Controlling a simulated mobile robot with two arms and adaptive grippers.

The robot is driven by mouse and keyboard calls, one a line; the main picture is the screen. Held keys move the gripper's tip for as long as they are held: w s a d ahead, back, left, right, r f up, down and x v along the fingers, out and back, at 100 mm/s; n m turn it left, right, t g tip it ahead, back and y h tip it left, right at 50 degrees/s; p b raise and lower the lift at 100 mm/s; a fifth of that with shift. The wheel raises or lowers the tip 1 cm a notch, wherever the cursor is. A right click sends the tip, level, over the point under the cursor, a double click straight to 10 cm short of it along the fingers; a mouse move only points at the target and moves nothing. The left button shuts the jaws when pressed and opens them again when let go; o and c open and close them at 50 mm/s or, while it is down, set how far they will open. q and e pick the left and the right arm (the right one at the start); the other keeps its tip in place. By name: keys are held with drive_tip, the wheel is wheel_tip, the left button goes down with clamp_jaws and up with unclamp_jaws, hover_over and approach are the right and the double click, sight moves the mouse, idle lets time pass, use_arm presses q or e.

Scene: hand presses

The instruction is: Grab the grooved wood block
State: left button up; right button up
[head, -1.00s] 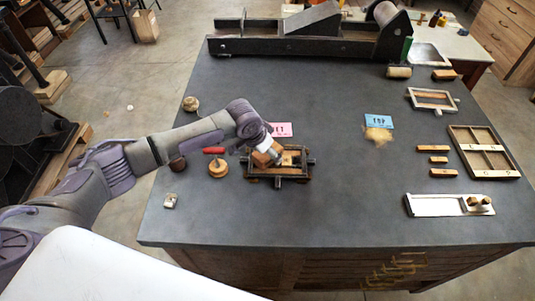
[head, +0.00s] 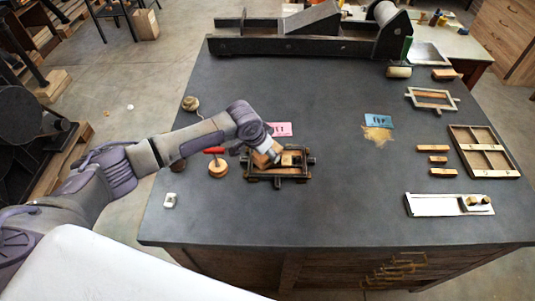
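A tan wood block (head: 261,160) shows tilted at the end of my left arm, over the left part of a dark-framed hand press (head: 278,179). Whether it has a groove is too small to tell. My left gripper (head: 273,154) is at this block and partly covers it. I cannot tell whether its fingers are closed on the block or just beside it. More light wood shows inside the press frame, right of the gripper. My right gripper is not in view.
A red-handled round wooden stamp (head: 217,169) stands just left of the press. A pink card (head: 280,129) lies behind it, a blue card (head: 378,121) farther right. Small wood blocks (head: 432,148) and a divided wooden tray (head: 485,151) are at right. The table's middle front is clear.

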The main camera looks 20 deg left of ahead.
use_arm(q)
drive_tip(key=shift+c, duration=0.5)
drive_tip(key=shift+r, duration=0.15)
